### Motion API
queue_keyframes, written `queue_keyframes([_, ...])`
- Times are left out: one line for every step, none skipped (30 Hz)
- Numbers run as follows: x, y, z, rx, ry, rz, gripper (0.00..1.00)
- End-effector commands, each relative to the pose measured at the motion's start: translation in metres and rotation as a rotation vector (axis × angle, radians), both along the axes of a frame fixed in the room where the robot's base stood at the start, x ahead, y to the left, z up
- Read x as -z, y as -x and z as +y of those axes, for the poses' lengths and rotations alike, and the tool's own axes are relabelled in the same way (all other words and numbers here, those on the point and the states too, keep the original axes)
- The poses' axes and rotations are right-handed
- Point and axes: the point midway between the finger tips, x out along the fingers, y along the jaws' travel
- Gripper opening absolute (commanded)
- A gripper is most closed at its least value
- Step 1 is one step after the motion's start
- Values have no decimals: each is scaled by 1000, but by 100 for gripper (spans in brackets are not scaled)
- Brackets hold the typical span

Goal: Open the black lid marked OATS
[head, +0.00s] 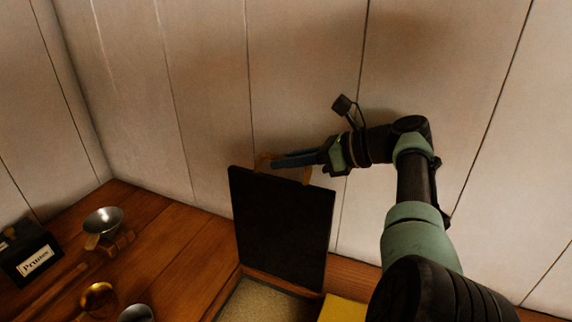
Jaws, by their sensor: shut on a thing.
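The black lid (282,225) stands raised, nearly upright, above an open bin (231,284) with pale grainy contents (262,302). No OATS marking shows on the side of the lid facing me. A brown handle (262,162) shows at the lid's top edge, partly hidden by my gripper. My gripper (280,161) is shut on the handle, reaching in from the right. The exact contact between fingers and handle is hard to see.
A white plank wall (200,90) rises close behind the lid. On the wooden counter (185,255) at left are a black box labelled Prunes (30,252), a metal scoop (103,221), and a brass bowl (98,298). A yellow surface (342,310) lies right of the bin.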

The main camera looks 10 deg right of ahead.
Motion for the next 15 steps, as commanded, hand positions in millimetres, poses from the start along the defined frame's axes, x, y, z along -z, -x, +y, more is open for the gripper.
queue_keyframes([0,0,-1,1,1,-1,0])
queue_keyframes([0,0,-1,1,1,-1,0])
queue_keyframes([0,0,-1,1,1,-1,0])
queue_keyframes([0,0,-1,1,1,-1,0])
queue_keyframes([0,0,-1,1,1,-1,0])
queue_keyframes([0,0,-1,1,1,-1,0])
queue_keyframes([0,0,-1,1,1,-1,0])
queue_keyframes([0,0,-1,1,1,-1,0])
queue_keyframes([0,0,-1,1,1,-1,0])
queue_keyframes([0,0,-1,1,1,-1,0])
queue_keyframes([0,0,-1,1,1,-1,0])
queue_keyframes([0,0,-1,1,1,-1,23])
queue_keyframes([0,0,-1,1,1,-1,28])
queue_keyframes([0,0,-1,1,1,-1,34])
queue_keyframes([0,0,-1,2,0,-2,41])
